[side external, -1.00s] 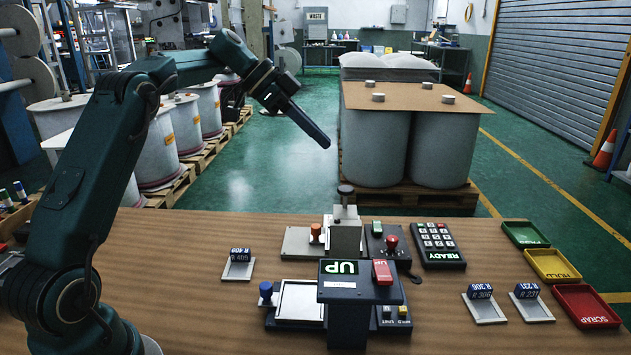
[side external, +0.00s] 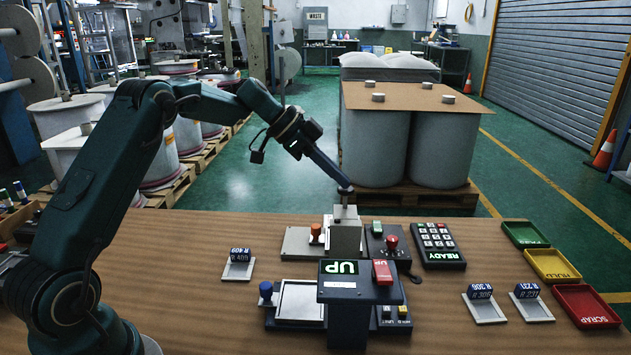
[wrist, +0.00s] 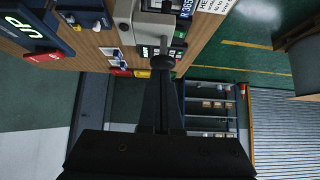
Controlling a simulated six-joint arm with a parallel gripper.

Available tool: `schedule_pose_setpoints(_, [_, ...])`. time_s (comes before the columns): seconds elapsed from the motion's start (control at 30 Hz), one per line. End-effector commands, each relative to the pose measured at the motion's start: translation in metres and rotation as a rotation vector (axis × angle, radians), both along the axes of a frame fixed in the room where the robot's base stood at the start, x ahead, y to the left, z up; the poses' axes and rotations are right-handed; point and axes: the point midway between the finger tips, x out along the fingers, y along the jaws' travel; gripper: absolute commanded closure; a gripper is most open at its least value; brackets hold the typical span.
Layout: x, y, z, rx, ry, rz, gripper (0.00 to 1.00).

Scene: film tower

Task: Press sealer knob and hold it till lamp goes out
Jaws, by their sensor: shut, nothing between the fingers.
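The dark round knob (side external: 345,190) sits on a short stem on top of a grey block-shaped unit (side external: 346,234). In the wrist view the knob (wrist: 162,62) shows just beyond my fingertips. My gripper (side external: 341,181) is shut and empty, slanting down to the right. Its fingertips are at the knob's top, touching it or very nearly; I cannot tell which. The knob does not look visibly lowered. I cannot make out a sealer lamp in either view.
A dark post unit with a lit green UP sign (side external: 340,267) and red switch (side external: 383,272) stands in front. A keypad reading READY (side external: 438,245) and a box with a red mushroom button (side external: 391,241) lie right. Open wood (side external: 190,260) is at left.

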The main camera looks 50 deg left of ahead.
Motion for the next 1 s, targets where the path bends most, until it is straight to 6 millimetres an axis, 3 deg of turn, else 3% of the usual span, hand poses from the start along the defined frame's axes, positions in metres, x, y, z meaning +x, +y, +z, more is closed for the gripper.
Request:
schedule_pose_setpoints(0.33, [0.0, 0.0, -0.03, -0.002, 0.003, -0.001, 1.0])
schedule_pose_setpoints(1.0, [-0.001, 0.0, -0.034, 0.003, 0.01, -0.001, 1.0])
